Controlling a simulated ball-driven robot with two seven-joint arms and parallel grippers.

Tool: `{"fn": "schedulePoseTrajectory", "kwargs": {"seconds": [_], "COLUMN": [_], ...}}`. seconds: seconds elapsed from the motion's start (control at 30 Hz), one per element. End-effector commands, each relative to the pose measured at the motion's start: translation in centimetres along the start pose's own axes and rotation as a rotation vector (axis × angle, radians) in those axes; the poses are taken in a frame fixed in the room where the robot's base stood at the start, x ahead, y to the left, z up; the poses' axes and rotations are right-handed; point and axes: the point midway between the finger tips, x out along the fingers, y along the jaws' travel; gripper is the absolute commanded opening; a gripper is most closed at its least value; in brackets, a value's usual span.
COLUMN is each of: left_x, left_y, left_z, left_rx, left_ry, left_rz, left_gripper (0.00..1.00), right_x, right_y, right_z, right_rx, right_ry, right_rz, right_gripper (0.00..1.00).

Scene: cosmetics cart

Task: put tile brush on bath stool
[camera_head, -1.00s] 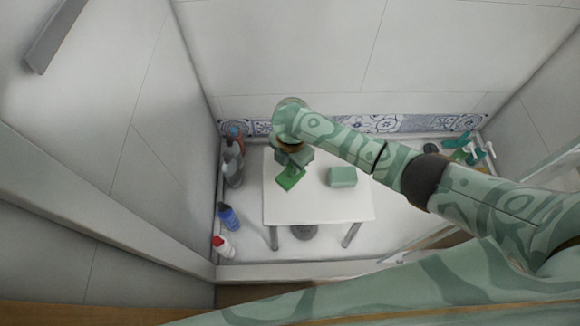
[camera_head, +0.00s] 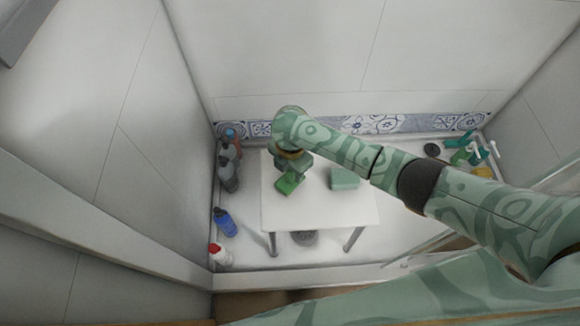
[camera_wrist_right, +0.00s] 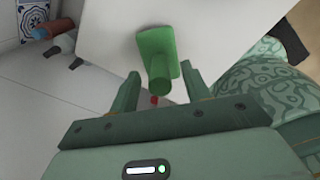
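The green tile brush (camera_head: 287,185) is at the left part of the white bath stool (camera_head: 325,211). In the right wrist view the brush (camera_wrist_right: 158,42) shows a flat green head against the white stool top (camera_wrist_right: 100,60), with its thick handle pointing toward my gripper. My right gripper (camera_wrist_right: 160,78) is open, its fingers on either side of the handle with a gap on both sides. In the head view the right gripper (camera_head: 291,167) is right above the brush and partly hides it. I cannot tell whether the head rests flat on the stool. My left gripper is not in view.
A pale green block (camera_head: 345,178) lies on the stool right of the brush. Grey bottles (camera_head: 229,170), a blue bottle (camera_head: 225,222) and a white bottle with a red cap (camera_head: 220,255) stand along the left wall. Green items (camera_head: 468,152) lie at the back right.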

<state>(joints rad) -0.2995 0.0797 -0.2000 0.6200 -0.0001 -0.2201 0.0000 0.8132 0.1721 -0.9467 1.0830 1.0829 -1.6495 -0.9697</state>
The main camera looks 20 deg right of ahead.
Motion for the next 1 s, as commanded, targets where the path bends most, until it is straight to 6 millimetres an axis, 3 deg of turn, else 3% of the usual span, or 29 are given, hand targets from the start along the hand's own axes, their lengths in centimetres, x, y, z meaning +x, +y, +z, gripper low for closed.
{"fn": "schedulePoseTrajectory", "kwargs": {"seconds": [0.27,0.7,0.83,1.0], "left_x": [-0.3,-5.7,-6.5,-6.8], "left_y": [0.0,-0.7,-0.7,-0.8], "left_z": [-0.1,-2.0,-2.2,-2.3], "left_rx": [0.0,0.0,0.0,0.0], "left_ry": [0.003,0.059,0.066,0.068], "left_rz": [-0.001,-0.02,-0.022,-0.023], "left_gripper": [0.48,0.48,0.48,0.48], "right_x": [-0.6,-10.4,-11.9,-12.4], "right_y": [0.0,0.1,0.0,0.0], "right_z": [0.0,0.1,0.0,0.0], "right_rx": [0.0,-0.001,0.0,0.0], "right_ry": [-0.001,-0.003,-0.001,0.0], "right_rz": [0.002,0.005,0.003,0.0], "right_gripper": [0.47,0.47,0.47,0.47]}}
